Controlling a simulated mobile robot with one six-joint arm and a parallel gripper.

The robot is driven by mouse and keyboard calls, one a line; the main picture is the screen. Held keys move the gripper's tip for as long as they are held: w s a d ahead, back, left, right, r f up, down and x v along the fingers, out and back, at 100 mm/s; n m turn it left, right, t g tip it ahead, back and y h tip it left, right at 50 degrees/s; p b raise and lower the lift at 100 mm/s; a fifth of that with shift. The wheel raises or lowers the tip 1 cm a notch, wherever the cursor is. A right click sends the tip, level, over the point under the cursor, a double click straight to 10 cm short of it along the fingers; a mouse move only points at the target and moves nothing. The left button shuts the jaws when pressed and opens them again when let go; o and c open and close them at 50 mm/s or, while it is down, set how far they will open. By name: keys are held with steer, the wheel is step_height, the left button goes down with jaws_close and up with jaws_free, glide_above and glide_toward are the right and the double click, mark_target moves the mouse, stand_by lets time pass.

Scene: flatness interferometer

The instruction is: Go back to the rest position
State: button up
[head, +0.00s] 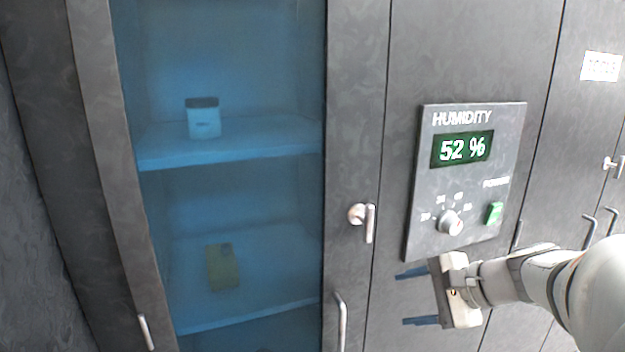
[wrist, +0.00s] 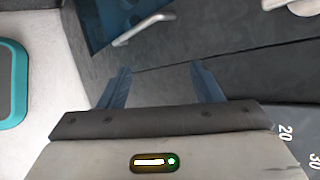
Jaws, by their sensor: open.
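My gripper (head: 408,297) is at the lower right in the head view, in front of the dark cabinet front and below the humidity panel (head: 424,205). Its two blue fingers are spread apart with nothing between them. The wrist view shows the same open fingers (wrist: 160,85), with a dark cabinet surface beyond them. The panel has a display reading 52 %, a round knob (head: 451,222) and a green power switch (head: 494,213). The fingers look apart from the knob and the door handles.
A blue-tinted glass door (head: 225,190) shows a white jar (head: 204,119) on the upper shelf and a yellowish object (head: 223,268) below. A door latch (head: 362,218) and a vertical handle (head: 341,322) stick out left of my gripper. A teal-edged object (wrist: 12,85) is in the wrist view.

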steer(key=s+a+f+n+g+h+p, duration=0.1)
steer(key=s+n+g+h+p, duration=0.1)
steer(key=s+n+h, duration=0.2)
steer(key=s+a+f+n+g+h+p, duration=0.1)
steer(key=s+n+h, duration=0.3)
steer(key=s+n, duration=0.4)
steer(key=shift+s+a+f+n+g+p, duration=0.3)
steer(key=shift+a+n+g+p, duration=0.4)
steer(key=shift+n, duration=0.4)
steer(key=shift+d, duration=0.1)
